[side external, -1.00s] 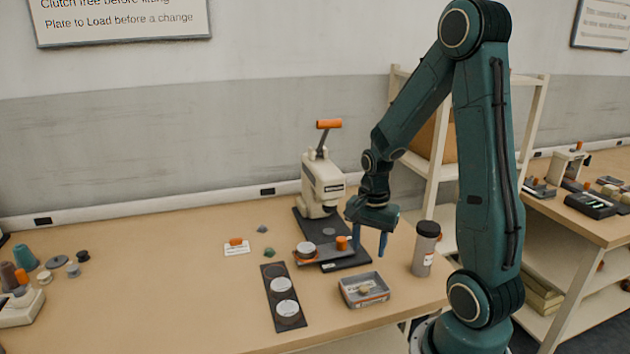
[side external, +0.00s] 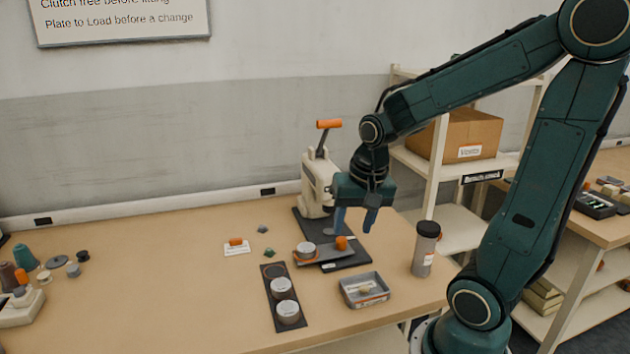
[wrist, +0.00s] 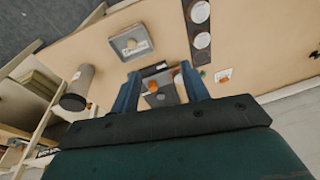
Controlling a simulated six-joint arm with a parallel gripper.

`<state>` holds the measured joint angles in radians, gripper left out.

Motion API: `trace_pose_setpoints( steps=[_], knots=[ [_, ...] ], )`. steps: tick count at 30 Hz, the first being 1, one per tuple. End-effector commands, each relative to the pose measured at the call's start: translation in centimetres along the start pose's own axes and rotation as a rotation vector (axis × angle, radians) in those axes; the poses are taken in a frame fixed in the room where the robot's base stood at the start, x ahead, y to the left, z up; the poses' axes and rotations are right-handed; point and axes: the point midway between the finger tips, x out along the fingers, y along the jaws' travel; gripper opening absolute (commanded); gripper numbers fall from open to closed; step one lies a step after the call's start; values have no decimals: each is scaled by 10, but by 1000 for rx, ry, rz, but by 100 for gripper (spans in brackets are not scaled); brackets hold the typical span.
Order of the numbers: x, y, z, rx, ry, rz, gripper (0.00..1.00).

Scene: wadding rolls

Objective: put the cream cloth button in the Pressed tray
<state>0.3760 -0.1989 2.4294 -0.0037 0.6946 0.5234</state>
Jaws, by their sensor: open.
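A small cream button (side external: 364,290) lies inside the grey tray (side external: 346,301) at the front right of the bench. The tray's front label is too small to read. In the wrist view a small pale yellowish piece (wrist: 131,43) shows in the same tray (wrist: 115,47). My gripper (side external: 356,222) is open and empty, above the press's dark base plate, behind and above the tray. In the wrist view its two fingers (wrist: 160,72) stand apart with the orange knob showing between them.
The cream hand press (side external: 318,184) stands behind my gripper, with an orange knob (side external: 341,242) on its base. A dark strip (side external: 272,291) with round grey pieces lies left of the tray. A grey flask (side external: 425,252) stands right.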

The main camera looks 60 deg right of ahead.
Motion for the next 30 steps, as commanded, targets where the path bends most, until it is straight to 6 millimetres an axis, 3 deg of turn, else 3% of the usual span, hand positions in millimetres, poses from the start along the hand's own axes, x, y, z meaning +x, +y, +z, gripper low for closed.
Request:
trace_pose_setpoints(
  steps=[6,15,21,30],
  knots=[
    [-42,-18,32,-300,76,-72,46],
    [-85,-22,77,-679,180,-159,46],
    [-99,-19,96,-833,224,-191,46],
    [-102,-18,100,-875,236,-199,46]
  ],
)
